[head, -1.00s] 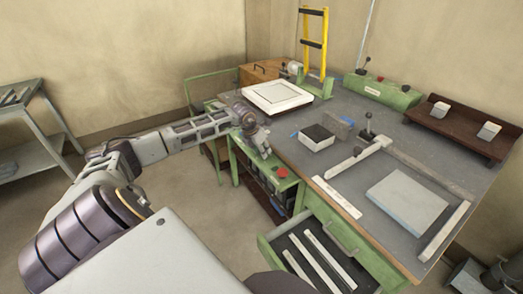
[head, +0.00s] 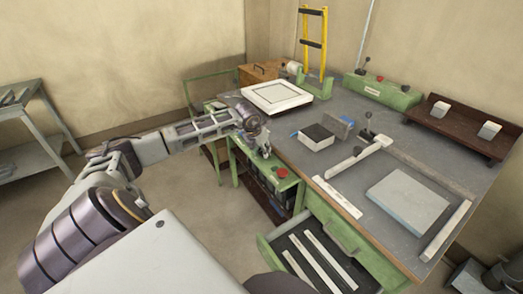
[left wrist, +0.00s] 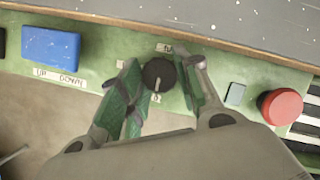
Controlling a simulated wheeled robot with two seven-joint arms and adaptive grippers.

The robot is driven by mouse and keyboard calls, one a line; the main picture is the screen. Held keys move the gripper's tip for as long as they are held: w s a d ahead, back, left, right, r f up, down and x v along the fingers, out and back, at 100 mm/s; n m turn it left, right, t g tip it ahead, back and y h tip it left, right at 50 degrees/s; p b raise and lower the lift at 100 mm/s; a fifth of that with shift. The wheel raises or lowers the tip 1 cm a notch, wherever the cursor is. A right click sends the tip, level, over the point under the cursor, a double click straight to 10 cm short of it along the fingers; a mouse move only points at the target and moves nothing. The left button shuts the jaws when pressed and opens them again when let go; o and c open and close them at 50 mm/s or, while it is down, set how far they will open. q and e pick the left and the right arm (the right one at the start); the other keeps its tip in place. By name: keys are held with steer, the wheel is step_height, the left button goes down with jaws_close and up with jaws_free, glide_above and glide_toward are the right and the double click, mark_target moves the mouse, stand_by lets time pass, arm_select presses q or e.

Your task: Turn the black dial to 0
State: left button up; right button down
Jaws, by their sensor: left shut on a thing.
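The black dial (left wrist: 158,75) sits on the green control panel (left wrist: 92,70), with a white pointer line on its face. A small label lies above it and another below it, both too small or covered to read surely. My left gripper (left wrist: 158,82) has its green-padded fingers on either side of the dial and is shut on it. In the head view my left gripper (head: 264,152) is at the green panel on the front of the bench, and the dial is hidden there. My right gripper is not in view.
On the panel, a red button (left wrist: 282,106) is right of the dial and a blue rocker (left wrist: 50,46) marked UP DOWN is left. The grey bench top (left wrist: 250,22) edges the panel closely. An open drawer (head: 318,250) juts out nearby.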

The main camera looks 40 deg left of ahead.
arm_select(q)
steer(key=o, duration=0.8)
steer(key=shift+o, duration=1.2)
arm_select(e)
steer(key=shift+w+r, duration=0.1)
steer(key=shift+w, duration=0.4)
arm_select(q)
steer(key=shift+a+m+h+p, duration=0.1)
steer(key=shift+m+h+p, duration=0.4)
steer(key=shift+m, duration=0.8)
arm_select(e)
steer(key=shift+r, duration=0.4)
arm_select(q)
steer(key=shift+m+h, duration=0.5)
steer(key=shift+m, duration=0.6)
steer(key=shift+w+a+m+g+h, duration=0.1)
steer(key=shift+m+g+h, duration=0.3)
steer(key=shift+m, duration=1.1)
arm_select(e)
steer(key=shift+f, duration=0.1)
